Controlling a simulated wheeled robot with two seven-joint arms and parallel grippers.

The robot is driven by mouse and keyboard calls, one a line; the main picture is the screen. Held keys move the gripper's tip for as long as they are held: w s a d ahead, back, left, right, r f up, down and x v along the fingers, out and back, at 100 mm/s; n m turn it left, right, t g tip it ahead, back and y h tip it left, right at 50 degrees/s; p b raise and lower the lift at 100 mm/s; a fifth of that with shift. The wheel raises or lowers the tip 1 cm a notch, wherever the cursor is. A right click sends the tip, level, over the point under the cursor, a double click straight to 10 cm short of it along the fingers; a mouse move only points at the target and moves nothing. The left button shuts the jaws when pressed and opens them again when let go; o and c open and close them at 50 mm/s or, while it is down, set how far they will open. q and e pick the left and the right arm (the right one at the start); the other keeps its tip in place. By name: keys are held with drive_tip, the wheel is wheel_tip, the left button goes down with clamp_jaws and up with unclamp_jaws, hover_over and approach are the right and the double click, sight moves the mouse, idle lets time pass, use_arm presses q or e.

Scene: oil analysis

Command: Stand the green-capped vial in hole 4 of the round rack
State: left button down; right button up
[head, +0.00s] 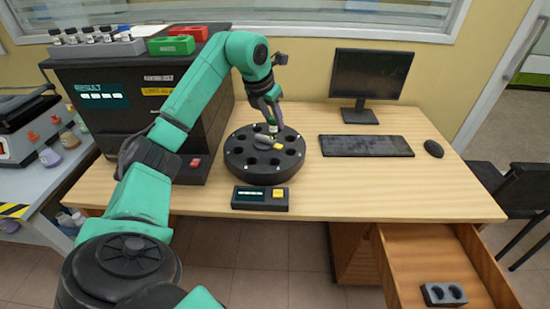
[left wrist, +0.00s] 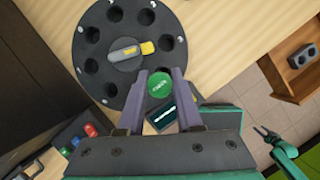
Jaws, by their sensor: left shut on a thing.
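The round black rack (head: 236,160) stands on the table, with several holes around its top and a grey, yellow-tipped piece (left wrist: 125,52) at its centre. My left gripper (head: 272,124) is shut on the green-capped vial, over the rack. In the left wrist view the green cap (left wrist: 160,85) shows between the two fingers (left wrist: 160,90), near the rack's rim. The vial's body is hidden under the cap there, and I cannot tell whether its bottom is inside a hole. My right gripper (left wrist: 268,134) shows small in the left wrist view, its jaw state unclear.
A small black box with a display and yellow button (head: 260,198) sits in front of the rack. A large dark analyser (head: 130,125) stands left. The keyboard (head: 365,146), monitor (head: 370,75) and mouse (head: 433,148) are right. An open drawer (head: 415,255) juts out at the lower right.

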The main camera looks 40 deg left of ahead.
use_arm(q)
wheel_tip(320, 180, down, 12)
drive_tip(key=shift+w+f, duration=0.1)
drive_tip(key=shift+f, duration=0.1)
drive_tip(key=shift+f+b, duration=0.1)
drive_tip(key=shift+b, duration=0.2)
drive_tip(key=c, duration=0.6)
unclamp_jaws()
drive_tip(key=v, duration=1.2)
